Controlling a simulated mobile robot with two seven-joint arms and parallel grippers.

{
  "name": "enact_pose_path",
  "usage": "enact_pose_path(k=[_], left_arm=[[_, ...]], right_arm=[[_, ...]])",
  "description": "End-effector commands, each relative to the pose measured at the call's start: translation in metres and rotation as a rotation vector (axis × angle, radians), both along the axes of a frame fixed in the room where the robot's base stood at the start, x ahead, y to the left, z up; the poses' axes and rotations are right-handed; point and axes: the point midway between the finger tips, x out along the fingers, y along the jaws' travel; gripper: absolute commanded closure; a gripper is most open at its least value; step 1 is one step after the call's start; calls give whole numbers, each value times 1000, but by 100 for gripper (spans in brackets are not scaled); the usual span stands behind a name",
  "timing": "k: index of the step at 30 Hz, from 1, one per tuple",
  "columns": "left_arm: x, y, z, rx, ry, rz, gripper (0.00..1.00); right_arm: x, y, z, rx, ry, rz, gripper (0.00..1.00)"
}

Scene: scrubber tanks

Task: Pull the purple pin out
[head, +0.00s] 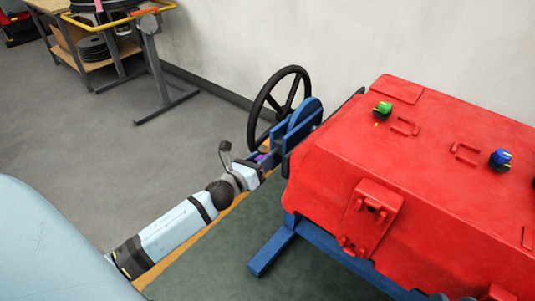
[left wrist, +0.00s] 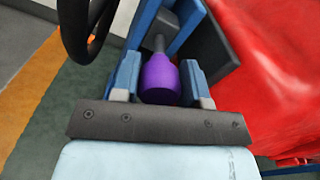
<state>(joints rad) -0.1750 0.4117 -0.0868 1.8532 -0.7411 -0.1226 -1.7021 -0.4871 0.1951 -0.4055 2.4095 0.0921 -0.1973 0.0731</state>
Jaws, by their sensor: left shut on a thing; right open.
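The purple pin (left wrist: 160,78) shows in the left wrist view as a purple knob with a grey shaft going toward the blue bracket behind it. My left gripper (left wrist: 160,84) has a blue finger on each side of the knob and is shut on it. In the head view my left gripper (head: 262,166) reaches in from the lower left to the blue frame, below the black handwheel. Only a small bit of the purple pin (head: 261,158) shows there. The shaft's far end is hidden. My right gripper is not in view.
The black handwheel (head: 253,114) stands just behind the pin. The large red tank (head: 440,170), with green and blue knobs on top, fills the right side on a blue frame (head: 272,250). A workbench stands at the back left. The grey floor between is clear.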

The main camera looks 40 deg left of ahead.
Motion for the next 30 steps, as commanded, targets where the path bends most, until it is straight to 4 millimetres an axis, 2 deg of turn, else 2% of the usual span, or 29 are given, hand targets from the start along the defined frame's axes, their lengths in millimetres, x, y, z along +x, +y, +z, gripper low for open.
enact_pose_path(k=[10, 11, 13, 14, 23, 26, 30], left_arm=[[-6, 0, -1, 0, 3, -2, 100], [-6, 0, -1, 0, 3, -2, 53], [-6, 0, -1, 0, 3, -1, 37], [-6, 0, -1, 0, 2, -1, 34], [-7, 0, 0, -1, 1, 0, 34], [-16, 1, 0, -3, 1, 0, 34], [-40, 3, 0, -2, 4, 1, 34]], right_arm=[[2, 0, -7, -8, 15, -5, 57], [2, -1, -7, -8, 14, -5, 57], [2, -1, -6, -8, 12, -6, 57], [3, -1, -6, -7, 11, -6, 57], [2, -1, -1, -4, 3, -7, 57], [2, -1, 1, -6, 4, -6, 57], [4, -3, -1, -20, 17, -11, 57]])
